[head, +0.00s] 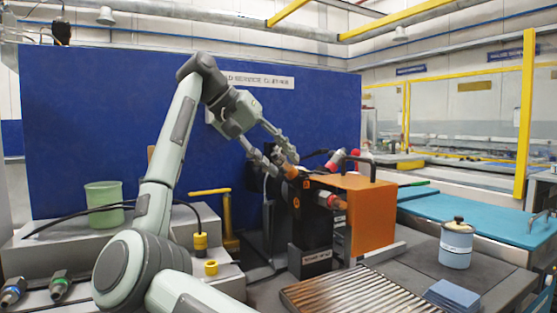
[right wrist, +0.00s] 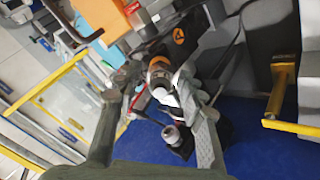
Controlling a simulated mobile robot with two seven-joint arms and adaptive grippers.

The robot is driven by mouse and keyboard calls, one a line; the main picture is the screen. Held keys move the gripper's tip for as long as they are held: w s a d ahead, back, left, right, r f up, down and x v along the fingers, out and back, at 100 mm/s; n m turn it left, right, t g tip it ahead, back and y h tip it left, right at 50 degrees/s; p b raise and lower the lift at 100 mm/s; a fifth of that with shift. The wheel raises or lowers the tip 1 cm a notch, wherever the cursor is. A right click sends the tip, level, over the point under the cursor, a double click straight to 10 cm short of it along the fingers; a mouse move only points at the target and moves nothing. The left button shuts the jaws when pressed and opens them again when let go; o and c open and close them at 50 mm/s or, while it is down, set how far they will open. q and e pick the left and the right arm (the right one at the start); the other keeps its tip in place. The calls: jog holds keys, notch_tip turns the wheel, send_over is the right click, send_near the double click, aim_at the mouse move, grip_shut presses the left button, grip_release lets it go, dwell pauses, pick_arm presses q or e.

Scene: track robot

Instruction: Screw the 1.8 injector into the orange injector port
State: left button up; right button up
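My right gripper (head: 283,163) hangs from the bent arm in front of the dark block (head: 316,222). Its two fingers stand apart. In the right wrist view the right gripper (right wrist: 152,88) has a clear gap on the left side, and I see nothing clamped in it. An orange-ringed cylindrical port (right wrist: 158,72) on the block shows between the fingertips; its orange (head: 290,171) also shows close by the fingertips in the head view. I cannot tell whether an injector is seated there. Two injectors, one blue-ringed (head: 13,291) and one green-ringed (head: 59,286), lie at the lower left. My left gripper is not in view.
An orange box-like panel (head: 372,212) with a dark handle stands right of the block. Red-tipped dark parts (head: 335,160) stick out above it. A yellow T-handle (head: 228,220) stands left. A ribbed tray (head: 355,292), a lidded pot (head: 456,246) and a green cup (head: 103,194) are nearby.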

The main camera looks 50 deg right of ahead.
dwell(0.3)
jog(key=n, duration=0.4)
jog(key=shift+n, duration=0.3)
jog(key=n, duration=0.5)
jog(key=shift+n, duration=1.2)
jog(key=shift+n, duration=0.7)
jog(key=n, duration=0.9)
jog(key=shift+n, duration=0.8)
